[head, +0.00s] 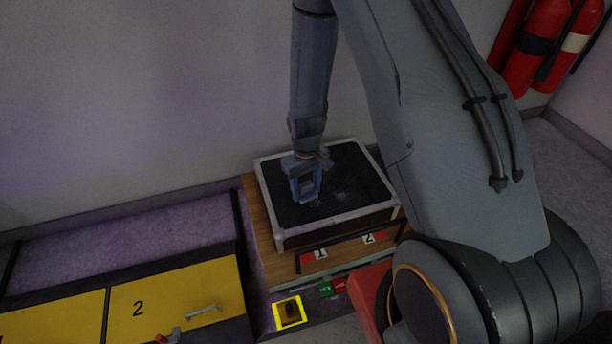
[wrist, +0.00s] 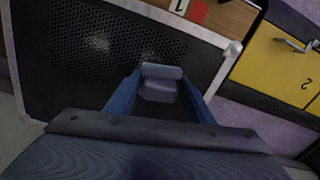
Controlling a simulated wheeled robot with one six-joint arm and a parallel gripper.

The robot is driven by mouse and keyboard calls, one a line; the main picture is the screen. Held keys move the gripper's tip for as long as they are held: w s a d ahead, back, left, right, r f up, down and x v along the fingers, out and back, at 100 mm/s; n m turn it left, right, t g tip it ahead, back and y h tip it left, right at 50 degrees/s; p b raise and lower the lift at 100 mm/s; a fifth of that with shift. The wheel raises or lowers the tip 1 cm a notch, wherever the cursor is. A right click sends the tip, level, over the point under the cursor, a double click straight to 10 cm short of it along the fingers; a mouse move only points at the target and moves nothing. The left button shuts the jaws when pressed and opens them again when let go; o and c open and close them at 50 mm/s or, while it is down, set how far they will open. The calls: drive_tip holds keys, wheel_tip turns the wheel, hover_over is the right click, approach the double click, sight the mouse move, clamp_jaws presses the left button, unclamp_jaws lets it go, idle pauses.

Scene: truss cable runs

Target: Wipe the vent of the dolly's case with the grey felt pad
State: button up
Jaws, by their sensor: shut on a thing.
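The dolly's case (head: 335,218) has a light metal frame and sits on a wooden dolly (head: 262,215) against the wall. Its black top vent (head: 350,165) is a perforated grille in the wrist view (wrist: 75,65), with pale dusty smudges on it. My gripper (head: 306,192) points down over the vent. It is shut on the grey felt pad (wrist: 160,85), which is held between the blue fingers. The pad is near the vent surface by a pale smudge; I cannot tell whether it touches. In the head view the fingers mostly hide the pad.
Number plates 1 (head: 320,254) and 2 (head: 368,238) are at the case's front. A yellow panel marked 2 (head: 180,300) with a handle is at lower left. A yellow-framed square (head: 289,312) lies in front. Red extinguishers (head: 540,40) stand at upper right.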

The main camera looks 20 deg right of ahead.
sight(306, 184)
drive_tip(key=shift+r+p, duration=1.8)
drive_tip(key=shift+r, duration=0.75)
